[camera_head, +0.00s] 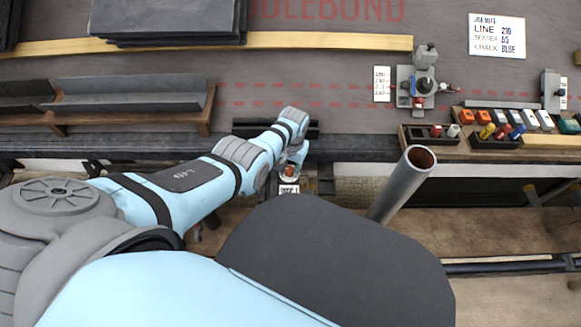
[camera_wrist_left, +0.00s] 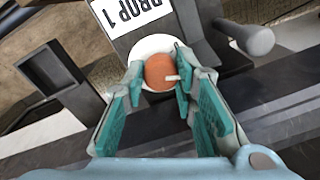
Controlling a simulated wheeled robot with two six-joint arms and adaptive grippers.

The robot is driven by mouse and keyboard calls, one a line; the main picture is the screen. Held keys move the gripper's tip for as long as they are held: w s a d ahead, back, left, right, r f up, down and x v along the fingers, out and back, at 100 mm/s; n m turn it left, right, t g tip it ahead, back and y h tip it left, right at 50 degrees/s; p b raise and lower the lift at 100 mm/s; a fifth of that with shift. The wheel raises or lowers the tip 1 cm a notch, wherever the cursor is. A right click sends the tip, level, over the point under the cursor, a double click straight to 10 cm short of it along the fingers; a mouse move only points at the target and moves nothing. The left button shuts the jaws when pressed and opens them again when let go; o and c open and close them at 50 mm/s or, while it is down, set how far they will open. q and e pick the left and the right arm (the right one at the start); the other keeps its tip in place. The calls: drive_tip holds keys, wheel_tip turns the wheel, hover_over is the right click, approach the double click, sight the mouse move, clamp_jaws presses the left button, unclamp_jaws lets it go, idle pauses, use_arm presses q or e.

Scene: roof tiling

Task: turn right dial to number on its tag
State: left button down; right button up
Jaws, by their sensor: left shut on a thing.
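An orange-red round knob (camera_wrist_left: 157,72) sits on a white disc (camera_wrist_left: 140,46) in the left wrist view. A short white pointer on the knob points to the right of that picture. A white tag (camera_wrist_left: 130,12) beside the disc reads "DROP 1". In the head view the red knob (camera_head: 289,171) is small, with its tag (camera_head: 289,189) just below it. My left gripper (camera_wrist_left: 162,75) has one finger on each side of the knob and is shut on it. Any numbers on the disc cannot be read. My right gripper is not in view.
A grey upright pipe (camera_head: 402,185) stands right of the knob. In the wrist view a grey handle (camera_wrist_left: 250,38) sits close to the fingers. A card (camera_head: 497,36) reads line 210, chalk blue. A grey device (camera_head: 423,82) and coloured blocks (camera_head: 500,130) lie at the right.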

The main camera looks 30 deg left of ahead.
sight(292, 169)
use_arm(q)
drive_tip(key=shift+w+n, duration=0.15)
drive_tip(key=shift+n, duration=0.65)
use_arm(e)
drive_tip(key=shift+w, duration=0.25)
use_arm(q)
drive_tip(key=shift+r, duration=0.1)
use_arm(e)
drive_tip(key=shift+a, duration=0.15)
use_arm(q)
drive_tip(key=c, duration=1.6)
unclamp_jaws()
drive_tip(key=shift+c, duration=0.2)
drive_tip(key=shift+o, duration=0.3)
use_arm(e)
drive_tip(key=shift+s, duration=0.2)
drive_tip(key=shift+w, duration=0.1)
use_arm(q)
wheel_tip(292, 169, up, 12)
drive_tip(key=shift+d, duration=0.25)
